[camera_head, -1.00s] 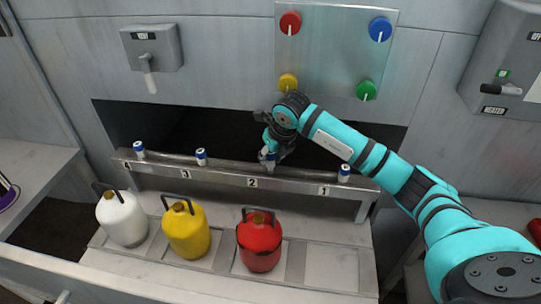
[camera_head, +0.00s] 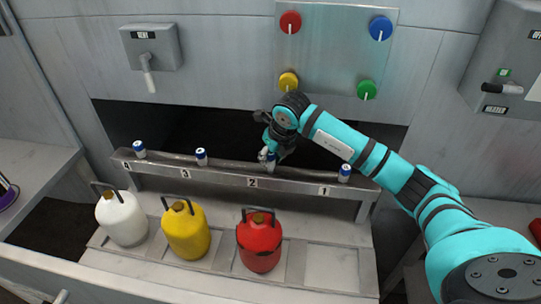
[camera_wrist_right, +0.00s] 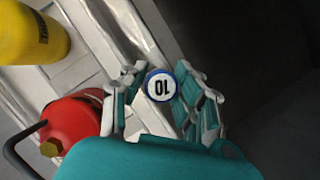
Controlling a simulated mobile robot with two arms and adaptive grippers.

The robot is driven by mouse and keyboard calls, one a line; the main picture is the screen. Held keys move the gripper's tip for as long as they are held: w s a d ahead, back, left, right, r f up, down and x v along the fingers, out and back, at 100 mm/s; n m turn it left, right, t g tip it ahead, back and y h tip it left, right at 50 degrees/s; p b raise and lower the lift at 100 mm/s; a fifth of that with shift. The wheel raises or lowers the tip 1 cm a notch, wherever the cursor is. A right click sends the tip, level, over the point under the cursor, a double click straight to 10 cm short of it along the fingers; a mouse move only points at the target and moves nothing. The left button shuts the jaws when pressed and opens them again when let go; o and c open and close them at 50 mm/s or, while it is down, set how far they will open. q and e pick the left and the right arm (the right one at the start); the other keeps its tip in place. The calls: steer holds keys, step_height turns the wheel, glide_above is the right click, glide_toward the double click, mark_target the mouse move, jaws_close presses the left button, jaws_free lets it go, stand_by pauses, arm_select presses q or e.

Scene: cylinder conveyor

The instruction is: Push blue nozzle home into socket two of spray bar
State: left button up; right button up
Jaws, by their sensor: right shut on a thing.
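The spray bar (camera_head: 220,177) is a grey metal rail with sockets labelled 4, 3, 2 and 1 from left to right. My right gripper (camera_head: 268,158) is over the bar at label 2, pointing down. It is shut on a nozzle with a round white top marked 10 and a blue rim (camera_wrist_right: 161,86), seen between the fingers in the right wrist view. The gripper hides most of this nozzle and its socket in the head view, so I cannot tell how deep it sits. Blue and white nozzles stand upright at sockets 4 (camera_head: 139,149), 3 (camera_head: 201,157) and 1 (camera_head: 344,173). My left gripper is not in view.
White (camera_head: 122,218), yellow (camera_head: 187,230) and red (camera_head: 259,242) canisters stand on a low shelf in front of the bar. A panel (camera_head: 335,50) with coloured knobs is above. A dark opening (camera_head: 200,125) lies behind the bar.

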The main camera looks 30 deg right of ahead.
steer(key=shift+f+b, duration=0.9)
steer(key=shift+f, duration=0.3)
steer(key=o, duration=1.1)
steer(key=shift+s+r, duration=0.1)
steer(key=shift+r, duration=0.25)
steer(key=v, duration=1.1)
steer(key=shift+s+r, duration=0.1)
steer(key=shift+s, duration=0.05)
